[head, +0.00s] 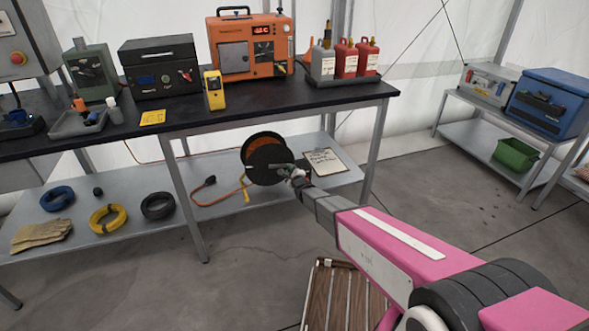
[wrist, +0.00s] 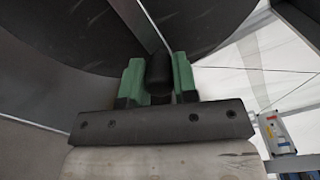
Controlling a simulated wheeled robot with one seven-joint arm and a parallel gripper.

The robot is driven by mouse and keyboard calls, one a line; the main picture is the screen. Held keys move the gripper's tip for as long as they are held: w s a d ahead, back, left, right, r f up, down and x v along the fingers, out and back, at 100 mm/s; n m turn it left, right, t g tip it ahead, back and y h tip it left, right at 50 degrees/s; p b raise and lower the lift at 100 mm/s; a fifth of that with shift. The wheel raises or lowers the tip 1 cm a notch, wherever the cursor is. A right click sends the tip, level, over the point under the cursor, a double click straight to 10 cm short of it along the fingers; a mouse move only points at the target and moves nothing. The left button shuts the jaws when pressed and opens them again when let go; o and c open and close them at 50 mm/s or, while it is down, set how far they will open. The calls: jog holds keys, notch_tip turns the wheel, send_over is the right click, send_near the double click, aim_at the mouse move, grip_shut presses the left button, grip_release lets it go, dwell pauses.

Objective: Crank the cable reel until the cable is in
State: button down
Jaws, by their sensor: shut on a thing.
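The cable reel (head: 266,158) stands on the lower shelf of the bench, with a black flange and orange cable wound on it. It also fills the upper part of the wrist view as a dark disc (wrist: 75,30). A length of orange cable (head: 228,194) runs out on the shelf to the left, ending in a black plug (head: 210,181). My gripper (head: 284,170) is at the reel's front face. In the wrist view its green fingers (wrist: 158,78) are shut on the black crank knob (wrist: 158,70). The rest of the crank is mostly hidden.
A clipboard (head: 325,160) lies on the shelf right of the reel. Coiled cables (head: 108,217) and gloves (head: 41,234) lie at its left. A bench leg (head: 187,200) stands left of the loose cable. The black bench top (head: 215,115) overhangs the reel.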

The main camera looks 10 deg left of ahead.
jog(key=shift+s+a+f, duration=0.1)
jog(key=shift+a+f, duration=0.1)
jog(key=shift+f, duration=0.45)
jog(key=shift+m, duration=0.7)
jog(key=shift+s+a+f, duration=0.35)
jog(key=shift+a+f, duration=0.15)
jog(key=shift+f, duration=0.25)
jog(key=shift+s+a+f, duration=0.3)
jog(key=shift+a+f, duration=0.2)
jog(key=shift+f, duration=0.2)
jog(key=shift+s+a+f, duration=0.35)
jog(key=shift+a+f, duration=0.15)
jog(key=shift+f, duration=0.25)
jog(key=c, duration=0.9)
grip_release()
jog(key=shift+a, duration=0.1)
